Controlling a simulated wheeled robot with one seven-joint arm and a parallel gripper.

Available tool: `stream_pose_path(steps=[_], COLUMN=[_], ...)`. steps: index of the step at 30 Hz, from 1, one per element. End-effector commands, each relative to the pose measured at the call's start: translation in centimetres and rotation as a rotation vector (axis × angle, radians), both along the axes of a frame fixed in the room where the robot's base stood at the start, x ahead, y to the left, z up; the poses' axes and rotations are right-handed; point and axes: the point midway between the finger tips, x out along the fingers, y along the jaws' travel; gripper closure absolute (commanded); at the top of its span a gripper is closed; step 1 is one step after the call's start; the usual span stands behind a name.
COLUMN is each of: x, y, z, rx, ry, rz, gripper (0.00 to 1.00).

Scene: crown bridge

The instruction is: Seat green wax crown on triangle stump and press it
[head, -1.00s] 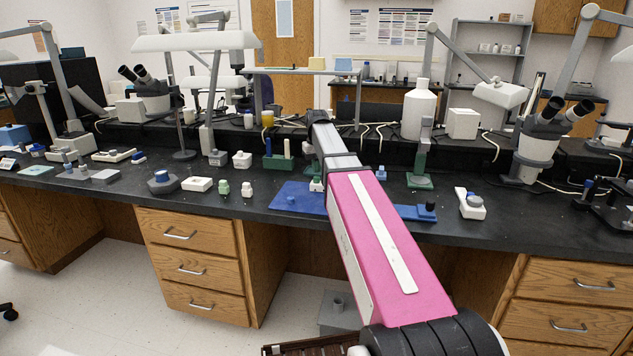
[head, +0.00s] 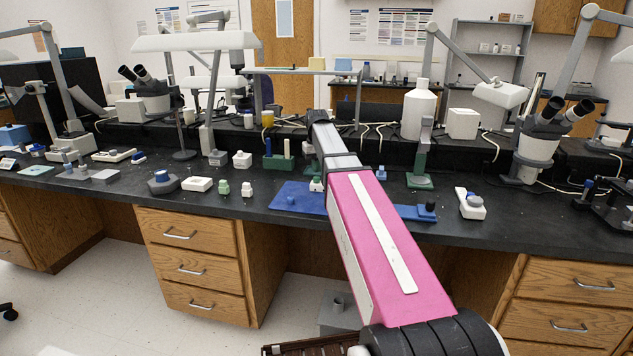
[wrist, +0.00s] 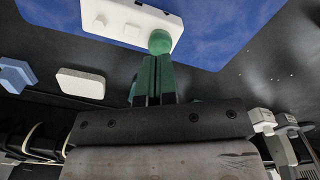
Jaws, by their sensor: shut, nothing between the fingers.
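In the wrist view my gripper (wrist: 154,80) has two green fingers, closed together with nothing between them. A rounded light green piece, which looks like the green wax crown (wrist: 160,42), sits at the near edge of a white block (wrist: 118,22). It lies right at my fingertips; I cannot tell whether they touch it. The stump under it is hidden, so its triangle shape and the fit do not show. The white block (wrist: 96,14) lies on a blue mat (wrist: 215,25).
The blue mat (head: 292,199) lies on the dark bench. Left of it stand a small green piece (head: 224,188), a small white piece (head: 247,189) and a white block (head: 197,184). A green stand (head: 419,181) and a white holder (head: 470,207) are to the right.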

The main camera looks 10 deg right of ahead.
Motion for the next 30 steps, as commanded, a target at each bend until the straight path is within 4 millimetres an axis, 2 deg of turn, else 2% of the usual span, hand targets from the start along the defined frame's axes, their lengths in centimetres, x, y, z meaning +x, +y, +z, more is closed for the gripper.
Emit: stream_pose_path(steps=[30], x=[0.00], y=[0.00], z=[-0.73], rx=[0.000], ry=[0.000], rz=[0.000], gripper=[1.00])
